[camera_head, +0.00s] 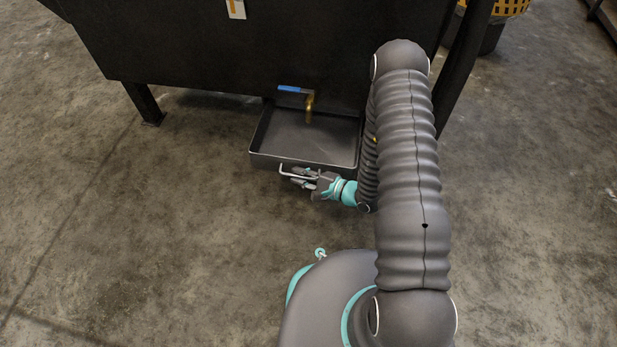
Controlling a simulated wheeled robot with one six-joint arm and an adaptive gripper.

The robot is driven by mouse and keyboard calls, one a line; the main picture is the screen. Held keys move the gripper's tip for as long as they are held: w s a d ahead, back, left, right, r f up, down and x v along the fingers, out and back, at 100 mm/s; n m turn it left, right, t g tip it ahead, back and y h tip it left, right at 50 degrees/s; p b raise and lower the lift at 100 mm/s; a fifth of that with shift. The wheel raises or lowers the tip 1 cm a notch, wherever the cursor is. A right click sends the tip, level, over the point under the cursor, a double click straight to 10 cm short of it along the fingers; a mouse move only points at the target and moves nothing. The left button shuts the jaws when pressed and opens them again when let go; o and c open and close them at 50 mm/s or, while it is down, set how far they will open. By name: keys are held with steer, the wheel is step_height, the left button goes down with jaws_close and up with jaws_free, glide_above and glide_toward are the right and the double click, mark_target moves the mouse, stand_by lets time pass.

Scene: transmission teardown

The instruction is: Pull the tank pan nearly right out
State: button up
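The tank pan (268,145) is a shallow dark grey tray under the front of the black tank (200,50). Its near part sticks out from below the tank, and its back edge is hidden in shadow there. A light-coloured bar handle (298,175) is at the pan's near side. My gripper (297,177) is at this handle, in front of the pan's near wall. The fingers overlap the handle in this view, but they are too small to tell whether they are closed on it.
A brass tap (310,105) with a blue lever (291,89) hangs over the pan. Tank legs stand at the left (147,103) and right (463,75). A yellow basket (508,7) is at the back right. The concrete floor at the left is clear.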

steer(key=v, duration=1.2)
stand_by(0.5)
